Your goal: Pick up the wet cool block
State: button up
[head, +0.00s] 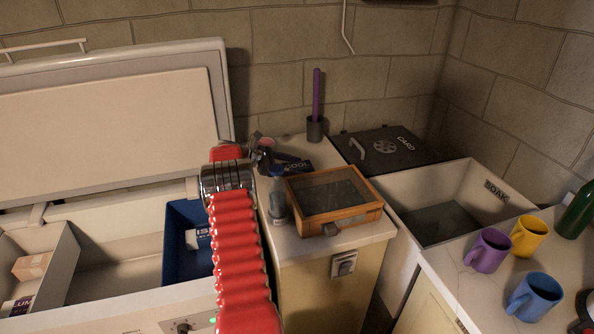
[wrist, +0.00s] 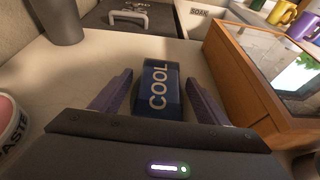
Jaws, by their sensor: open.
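A dark blue block (wrist: 157,90) with white COOL lettering lies on the pale counter in the wrist view. It also shows in the head view (head: 298,166), partly hidden by my gripper. My gripper (wrist: 160,78) is open, with one purple finger on each side of the block. Gaps show between the fingers and the block, and I cannot tell if either touches it. In the head view my gripper (head: 284,157) is at the block, beyond the end of my red arm. Whether the block is wet cannot be seen.
A wooden glass-topped box (head: 335,212) stands close right of the block. A clear bottle (head: 278,200) is beside it. A grey holder (head: 315,129) with a purple rod stands behind. A SOAK basin (head: 470,180) and mugs are right; an open freezer (head: 110,255) is left.

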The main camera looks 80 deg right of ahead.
aim_at(296, 166)
jog(key=c, duration=1.3)
jog(key=shift+r, duration=0.15)
notch_tip(296, 166, up, 10)
jog(key=shift+f, duration=0.1)
